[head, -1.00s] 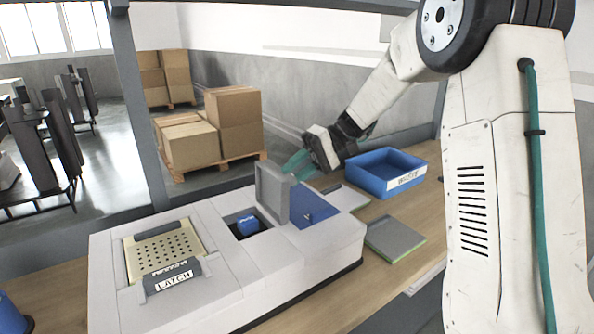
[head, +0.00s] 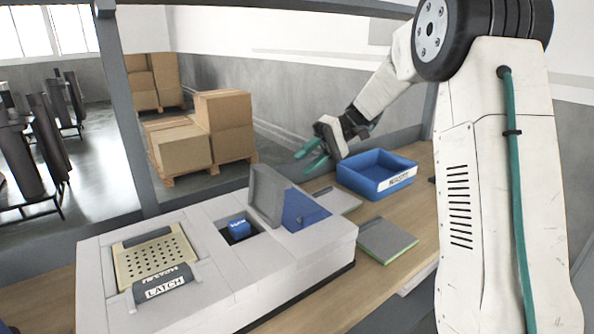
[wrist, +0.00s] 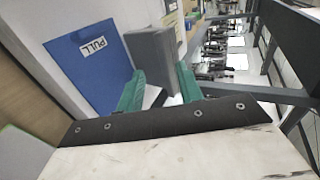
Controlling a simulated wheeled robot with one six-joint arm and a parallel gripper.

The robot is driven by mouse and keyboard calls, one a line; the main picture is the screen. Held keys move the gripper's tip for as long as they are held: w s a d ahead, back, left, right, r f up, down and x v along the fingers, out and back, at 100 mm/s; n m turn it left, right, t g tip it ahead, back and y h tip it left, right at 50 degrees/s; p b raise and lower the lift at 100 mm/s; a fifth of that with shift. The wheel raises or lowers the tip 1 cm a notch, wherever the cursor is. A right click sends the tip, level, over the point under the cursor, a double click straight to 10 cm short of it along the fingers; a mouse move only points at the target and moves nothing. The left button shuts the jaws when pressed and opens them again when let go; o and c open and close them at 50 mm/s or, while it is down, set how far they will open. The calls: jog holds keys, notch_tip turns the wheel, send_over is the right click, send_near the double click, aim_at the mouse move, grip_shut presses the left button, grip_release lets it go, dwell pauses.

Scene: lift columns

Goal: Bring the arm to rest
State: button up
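My gripper (head: 311,160) has green fingers and hangs in the air above the back right part of the white machine (head: 215,290), clear of it. In the wrist view its two fingers (wrist: 158,92) stand apart with nothing seen between them. The machine's grey lid (head: 267,195) stands upright beside an open compartment holding a blue object (head: 239,228). The lid also shows just beyond the fingers in the wrist view (wrist: 152,52). A blue panel (head: 305,211) lies right of the lid; in the wrist view it bears a PULL label (wrist: 93,46).
A blue bin (head: 365,185) with a white label stands on the wooden table (head: 385,275) at the right. A grey-green notebook-like slab (head: 387,240) lies in front of it. A perforated plate with a LATCH label (head: 165,286) is at the machine's left. Cardboard boxes (head: 225,125) stand behind on the floor.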

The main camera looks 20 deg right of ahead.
jog(key=shift+w+d+r, duration=0.1)
jog(key=shift+d+r, duration=0.1)
jog(key=shift+d, duration=0.15)
dwell(0.3)
jog(key=f+m, duration=0.1)
jog(key=s+f+h, duration=0.1)
jog(key=s+f+m, duration=0.1)
jog(key=shift+d+f+m, duration=0.3)
jog(key=shift+f, duration=0.1)
jog(key=s, duration=0.1)
jog(key=s+h, duration=0.1)
jog(key=shift+s+f+m+h, duration=0.3)
jog(key=shift+f+m, duration=0.05)
jog(key=shift+m, duration=0.05)
jog(key=s+a+r+t+h, duration=0.1)
jog(key=s+h, duration=0.4)
jog(key=s, duration=0.9)
jog(key=s+a+r+t+h, duration=0.1)
jog(key=s+a+t+h, duration=0.1)
jog(key=s, duration=1.3)
jog(key=shift+a+n+t+h, duration=0.35)
jog(key=shift+t+h, duration=0.35)
jog(key=shift+h, duration=0.7)
